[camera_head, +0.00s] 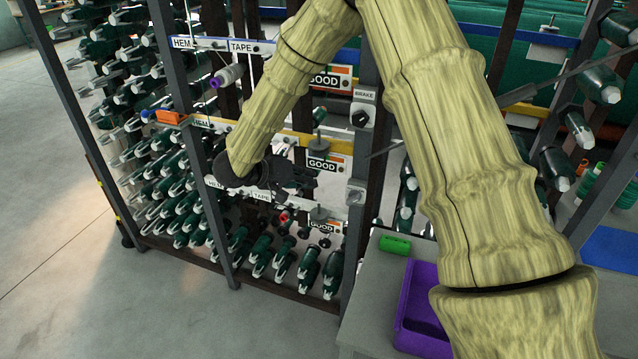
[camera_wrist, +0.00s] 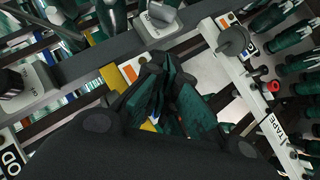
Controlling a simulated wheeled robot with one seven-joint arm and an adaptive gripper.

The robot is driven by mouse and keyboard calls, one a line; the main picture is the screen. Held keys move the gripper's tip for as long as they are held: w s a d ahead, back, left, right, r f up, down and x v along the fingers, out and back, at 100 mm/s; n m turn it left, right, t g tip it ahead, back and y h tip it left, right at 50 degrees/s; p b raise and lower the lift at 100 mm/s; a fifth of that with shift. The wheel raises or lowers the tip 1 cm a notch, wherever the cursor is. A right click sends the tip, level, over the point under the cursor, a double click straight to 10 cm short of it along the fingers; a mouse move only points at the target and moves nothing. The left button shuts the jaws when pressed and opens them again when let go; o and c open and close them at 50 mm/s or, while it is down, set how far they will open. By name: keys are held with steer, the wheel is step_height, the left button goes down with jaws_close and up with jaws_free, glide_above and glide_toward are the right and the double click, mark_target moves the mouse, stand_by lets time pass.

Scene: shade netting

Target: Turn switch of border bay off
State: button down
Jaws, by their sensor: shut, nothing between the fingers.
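No label reading border bay is legible to me. In the head view a grey switch box with a dark knob (camera_head: 361,115) sits on the rack post under a BRAKE label. A second grey switch box (camera_head: 355,192) sits lower on the same post. The wrist view shows a pale box with a grey handle (camera_wrist: 160,18) just beyond my fingertips, and another box with a dark knob (camera_wrist: 22,95) at the left. My gripper (camera_head: 290,180) is shut and empty, in front of the rack, left of the post. It also shows in the wrist view (camera_wrist: 168,72).
Rails carry HEM, TAPE and GOOD (camera_head: 322,163) labels. Rows of green spools (camera_head: 180,215) fill the rack at left and below. A grey bench with a purple tray (camera_head: 410,325) and a green cylinder (camera_head: 395,243) stands at front right. The floor at left is clear.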

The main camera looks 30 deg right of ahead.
mark_target(354, 199)
steer(key=shift+s+a+f+p+x, duration=0.1)
steer(key=shift+s+f+p+x, duration=0.25)
steer(key=shift+x, duration=1.6)
steer(key=shift+s+a+f+p+x, duration=0.15)
steer(key=shift+s+p+x, duration=0.4)
steer(key=shift+x, duration=1.4)
steer(key=shift+s+a+f+p+x, duration=0.1)
steer(key=shift+s+f+p+x, duration=0.3)
steer(key=shift+x, duration=1.55)
steer(key=shift+w+r, duration=0.15)
